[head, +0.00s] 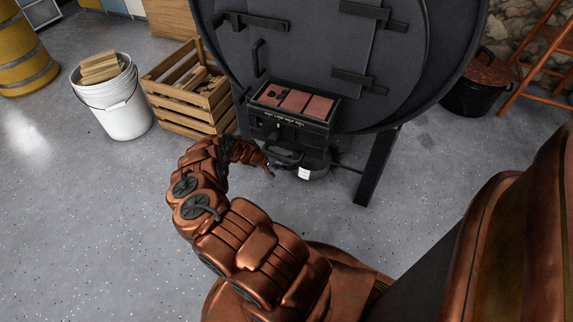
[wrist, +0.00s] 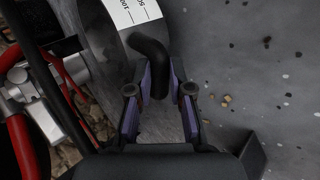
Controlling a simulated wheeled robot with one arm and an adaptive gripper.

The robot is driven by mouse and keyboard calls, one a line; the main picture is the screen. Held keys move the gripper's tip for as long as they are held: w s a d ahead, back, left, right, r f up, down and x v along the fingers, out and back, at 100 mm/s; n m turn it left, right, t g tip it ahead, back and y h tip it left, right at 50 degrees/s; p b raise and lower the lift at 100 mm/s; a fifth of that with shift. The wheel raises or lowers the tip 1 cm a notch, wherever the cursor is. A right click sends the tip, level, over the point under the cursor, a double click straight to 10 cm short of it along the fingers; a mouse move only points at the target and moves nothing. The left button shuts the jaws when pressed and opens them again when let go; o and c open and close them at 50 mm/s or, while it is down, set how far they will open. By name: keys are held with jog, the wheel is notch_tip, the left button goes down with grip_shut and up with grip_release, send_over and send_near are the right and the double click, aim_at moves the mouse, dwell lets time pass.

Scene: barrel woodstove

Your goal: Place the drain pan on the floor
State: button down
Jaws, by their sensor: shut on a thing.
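The drain pan (head: 318,172) is a round grey vessel with a white label, low under the front of the barrel stove and partly hidden by the stove. In the wrist view, its grey wall (wrist: 106,50) and numbered label show at the upper left, with a curved black handle (wrist: 150,62). My gripper (head: 268,168) reaches the pan's left side. In the wrist view, my gripper (wrist: 158,90) is shut on the black handle between its purple pads. I cannot tell whether the pan touches the floor.
The stove (head: 310,60) with its front tray of reddish bricks (head: 295,101) stands above, and its leg (head: 377,167) is to the right. A wooden crate (head: 185,95) and white bucket (head: 115,105) stand left. Speckled floor (head: 110,220) is clear at front left.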

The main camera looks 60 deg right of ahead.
jog(key=shift+d+f+b, duration=0.25)
jog(key=shift+d+b, duration=0.05)
jog(key=shift+d, duration=0.3)
jog(key=shift+w+d+f+b, duration=0.1)
jog(key=shift+d+f+b, duration=0.85)
jog(key=shift+d, duration=0.35)
jog(key=shift+f, duration=0.1)
jog(key=c, duration=1.1)
grip_release()
jog(key=shift+o, duration=0.2)
jog(key=shift+w+a, duration=0.1)
